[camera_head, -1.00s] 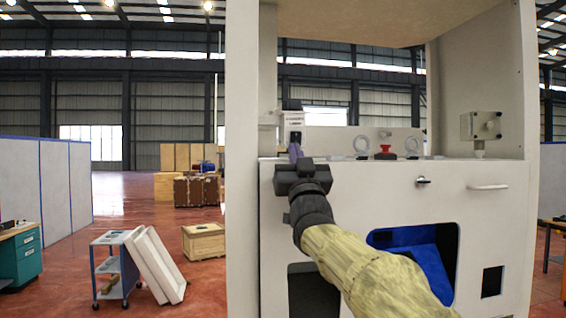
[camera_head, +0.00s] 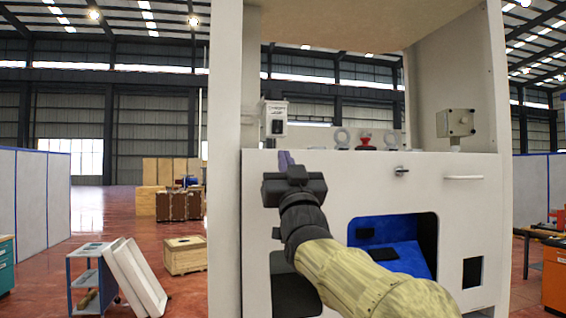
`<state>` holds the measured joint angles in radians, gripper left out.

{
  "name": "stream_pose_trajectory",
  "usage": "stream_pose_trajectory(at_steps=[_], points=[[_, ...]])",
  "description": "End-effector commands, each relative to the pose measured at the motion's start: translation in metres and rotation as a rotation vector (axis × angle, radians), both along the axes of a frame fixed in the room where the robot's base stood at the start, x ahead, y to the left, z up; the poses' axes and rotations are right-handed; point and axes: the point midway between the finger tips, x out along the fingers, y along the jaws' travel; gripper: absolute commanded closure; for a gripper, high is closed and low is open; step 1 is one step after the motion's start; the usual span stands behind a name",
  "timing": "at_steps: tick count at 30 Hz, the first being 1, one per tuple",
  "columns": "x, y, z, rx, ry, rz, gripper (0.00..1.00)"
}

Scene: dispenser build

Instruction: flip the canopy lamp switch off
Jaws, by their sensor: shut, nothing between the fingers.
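A pale switch box (camera_head: 266,112) with a dark switch (camera_head: 278,127) on its front stands at the left inside the white dispenser cabinet, beside the left post. Whether the switch is on or off is too small to tell. My gripper (camera_head: 285,158) is shut and empty, its purple-grey fingers pointing up and forward. It is in front of the cabinet's front panel, just below and slightly right of the switch box in the picture. A gap shows between the fingertips and the switch; the depth between them is hard to judge.
A red button (camera_head: 363,142) and clear rings stand on the ledge right of the switch box. A grey box (camera_head: 455,124) stands further right. The front panel (camera_head: 340,180) has a small latch (camera_head: 401,171), a handle (camera_head: 463,178) and an opening with a blue chute (camera_head: 400,258).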

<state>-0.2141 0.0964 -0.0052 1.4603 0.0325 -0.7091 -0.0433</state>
Motion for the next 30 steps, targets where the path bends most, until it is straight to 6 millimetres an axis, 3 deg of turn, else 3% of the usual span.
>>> stream_pose_trajectory(at_steps=[3,9,26,30], points=[[-0.013,-0.001,-0.021,0.000,-0.001,0.003,1.00],[-0.026,-0.003,-0.039,0.000,0.000,0.003,1.00],[-0.028,-0.008,-0.041,0.000,0.000,-0.005,1.00],[-0.020,-0.008,-0.058,-0.012,0.054,-0.007,1.00]])
